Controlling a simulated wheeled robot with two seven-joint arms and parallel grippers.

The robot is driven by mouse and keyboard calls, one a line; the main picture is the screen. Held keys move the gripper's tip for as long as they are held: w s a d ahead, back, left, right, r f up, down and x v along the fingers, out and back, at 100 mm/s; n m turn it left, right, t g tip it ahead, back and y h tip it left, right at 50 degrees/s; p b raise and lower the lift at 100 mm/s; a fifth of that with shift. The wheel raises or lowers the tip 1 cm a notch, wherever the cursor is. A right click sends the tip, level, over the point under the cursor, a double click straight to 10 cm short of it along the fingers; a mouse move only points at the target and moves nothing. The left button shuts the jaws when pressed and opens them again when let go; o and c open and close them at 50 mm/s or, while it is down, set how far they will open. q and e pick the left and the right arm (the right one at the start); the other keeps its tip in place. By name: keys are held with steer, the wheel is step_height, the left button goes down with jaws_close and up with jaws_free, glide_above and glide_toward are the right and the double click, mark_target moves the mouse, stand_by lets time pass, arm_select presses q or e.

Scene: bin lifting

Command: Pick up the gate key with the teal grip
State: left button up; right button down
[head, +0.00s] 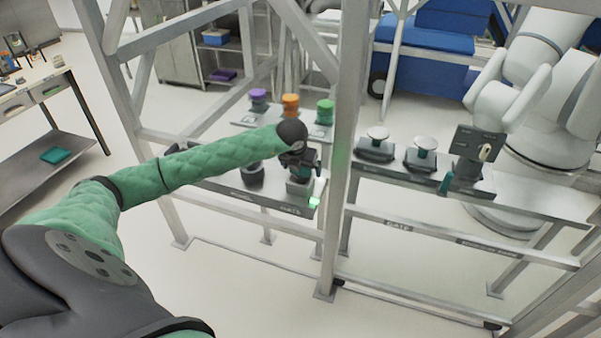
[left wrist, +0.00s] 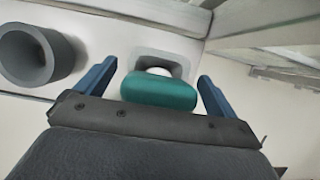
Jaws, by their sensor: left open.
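The gate key's teal grip (left wrist: 158,92) shows in the left wrist view, standing in a pale square holder (left wrist: 178,58). My left gripper (left wrist: 156,76) is open, with one blue finger on each side of the grip. Small gaps show between the fingers and the grip, so it is not clasped. In the head view my left gripper (head: 302,162) is over the holder (head: 299,190) at the shelf end labelled GATE, and it mostly hides the key. My right gripper is not in view.
A dark grey round cup (left wrist: 38,55) stands left of the key; it also shows in the head view (head: 253,172). A metal post (head: 342,150) rises just right of my gripper. Purple (head: 258,95), orange (head: 291,101) and green (head: 325,107) knobs stand behind.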

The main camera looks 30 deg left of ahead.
arm_select(q)
steer(key=shift+f, duration=0.1)
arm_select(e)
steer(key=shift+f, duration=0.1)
arm_select(q)
steer(key=c, duration=1.2)
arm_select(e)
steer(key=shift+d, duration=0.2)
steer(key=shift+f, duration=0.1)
arm_select(q)
step_height(320, 180, up, 4)
steer(key=b, duration=0.3)
steer(key=shift+w+f, duration=0.1)
steer(key=shift+f, duration=0.15)
steer(key=w+d+r+b, duration=0.2)
steer(key=d+r+b, duration=0.3)
steer(key=d, duration=0.6)
steer(key=shift+d+r, duration=0.2)
steer(key=shift+r, duration=1.1)
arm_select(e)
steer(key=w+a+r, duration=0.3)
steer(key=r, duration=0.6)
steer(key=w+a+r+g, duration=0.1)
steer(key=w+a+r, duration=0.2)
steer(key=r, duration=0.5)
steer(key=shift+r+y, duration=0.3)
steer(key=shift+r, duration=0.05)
